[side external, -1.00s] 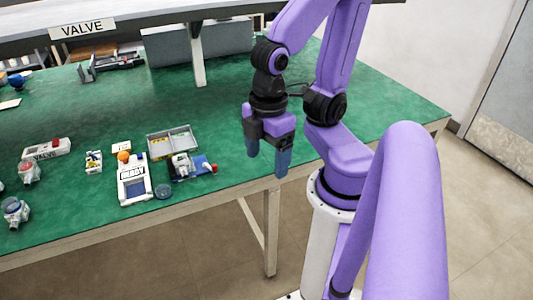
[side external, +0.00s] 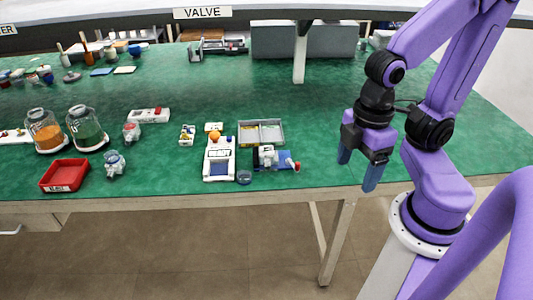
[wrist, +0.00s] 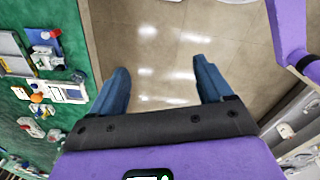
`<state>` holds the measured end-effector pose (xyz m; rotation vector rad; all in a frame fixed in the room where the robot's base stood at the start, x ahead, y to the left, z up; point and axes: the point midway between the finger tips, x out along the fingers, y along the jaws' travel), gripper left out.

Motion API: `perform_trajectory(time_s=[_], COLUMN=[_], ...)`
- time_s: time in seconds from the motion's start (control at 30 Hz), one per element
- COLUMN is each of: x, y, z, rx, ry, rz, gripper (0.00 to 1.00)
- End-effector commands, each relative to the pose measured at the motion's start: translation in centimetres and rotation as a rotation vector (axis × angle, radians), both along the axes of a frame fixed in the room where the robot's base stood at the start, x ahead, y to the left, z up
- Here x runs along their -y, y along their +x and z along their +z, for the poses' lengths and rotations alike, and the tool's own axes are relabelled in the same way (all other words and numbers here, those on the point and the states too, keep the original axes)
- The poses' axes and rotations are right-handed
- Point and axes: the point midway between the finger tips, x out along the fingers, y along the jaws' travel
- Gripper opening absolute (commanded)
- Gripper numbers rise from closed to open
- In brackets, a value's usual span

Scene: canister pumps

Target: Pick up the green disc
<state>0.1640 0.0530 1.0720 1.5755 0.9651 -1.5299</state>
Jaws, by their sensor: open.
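A small dark, round, flat piece (side external: 244,177) lies on the green table near its front edge, just right of the white device; its colour reads as dark blue-grey, and I cannot tell if it is the green disc. It may also show in the wrist view (wrist: 78,76), at the left. No other plainly green disc stands out. My gripper (side external: 357,170) is open and empty, pointing down above the table's front edge, well to the right of this piece. In the wrist view, the blue fingers (wrist: 161,68) are spread apart with only floor beyond them.
A white device (side external: 219,160) with an orange ball, a grey divided tray (side external: 261,123) and a blue-based part with a red knob (side external: 295,166) stand close around the round piece. Farther left are a red bin (side external: 65,187) and two jars (side external: 85,140). Table between these and my gripper is clear.

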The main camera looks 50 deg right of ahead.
Motion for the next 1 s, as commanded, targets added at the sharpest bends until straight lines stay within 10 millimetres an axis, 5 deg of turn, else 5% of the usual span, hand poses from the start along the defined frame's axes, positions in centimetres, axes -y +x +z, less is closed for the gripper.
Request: perform_trajectory(time_s=[0.2, 0.3, 0.67, 1.0], x=[0.0, 0.0, -0.2, -1.7], y=[0.0, 0.0, 0.7, 9.2], z=[0.0, 0.0, 0.1, 0.5], rx=[0.000, 0.000, 0.001, 0.020], ry=[0.000, 0.000, 0.000, 0.001], rz=[0.000, 0.000, -0.035, -0.479], gripper=[0.76, 0.49, 0.49, 0.49])
